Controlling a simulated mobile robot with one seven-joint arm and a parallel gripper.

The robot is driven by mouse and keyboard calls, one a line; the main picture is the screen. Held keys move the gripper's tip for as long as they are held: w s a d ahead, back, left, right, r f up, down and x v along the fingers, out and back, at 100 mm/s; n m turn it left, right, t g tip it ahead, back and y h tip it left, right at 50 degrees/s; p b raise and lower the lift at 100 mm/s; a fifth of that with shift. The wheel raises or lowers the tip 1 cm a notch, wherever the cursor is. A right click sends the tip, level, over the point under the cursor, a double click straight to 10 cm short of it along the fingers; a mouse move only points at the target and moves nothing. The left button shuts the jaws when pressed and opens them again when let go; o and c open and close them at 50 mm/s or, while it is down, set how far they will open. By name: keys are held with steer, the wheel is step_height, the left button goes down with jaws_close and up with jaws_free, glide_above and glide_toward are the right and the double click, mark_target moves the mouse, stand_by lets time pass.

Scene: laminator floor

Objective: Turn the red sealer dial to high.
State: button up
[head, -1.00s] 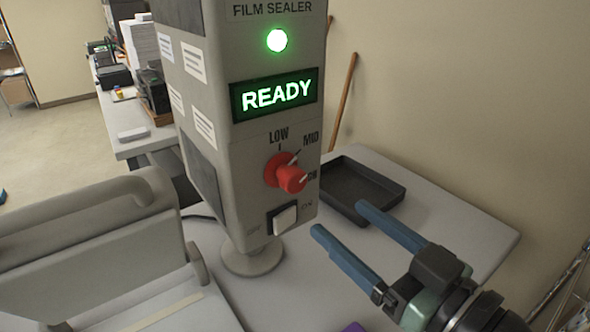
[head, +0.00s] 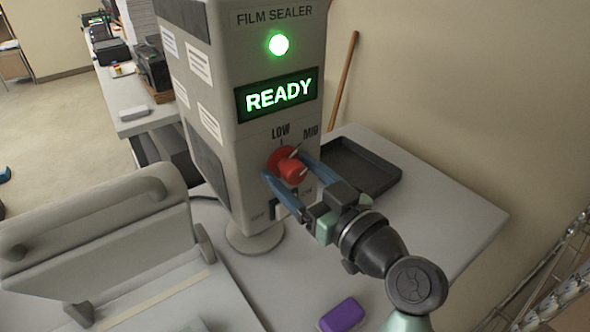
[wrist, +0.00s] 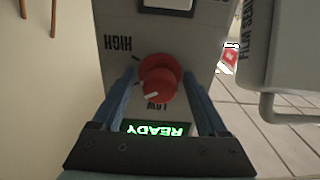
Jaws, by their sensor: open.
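The red sealer dial (head: 292,168) sticks out from the front of the grey film sealer (head: 222,130). LOW and MID show above it in the head view; HIGH is mostly hidden by my gripper there but reads upside down in the wrist view. The dial's white mark seems to point up and right, roughly toward MID; I cannot tell its exact setting. My gripper (head: 283,166) is open, its blue fingers on either side of the dial. The dial (wrist: 158,80) also sits between the fingers in the wrist view; I cannot tell whether they touch it.
The sealer's screen (head: 278,95) reads READY under a green lamp (head: 279,44). A switch (head: 281,209) sits below the dial, partly behind my gripper. A black tray (head: 375,180) lies behind my gripper, and a purple block (head: 342,315) lies on the table in front.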

jaws_close()
steer(key=shift+m, duration=1.3)
steer(key=m, duration=0.3)
steer(key=shift+m, duration=0.3)
steer(key=m+p, duration=0.1)
steer(key=m, duration=0.4)
steer(key=shift+r+m, duration=0.1)
steer(key=shift+m, duration=0.2)
steer(key=shift+p, duration=0.3)
jaws_free()
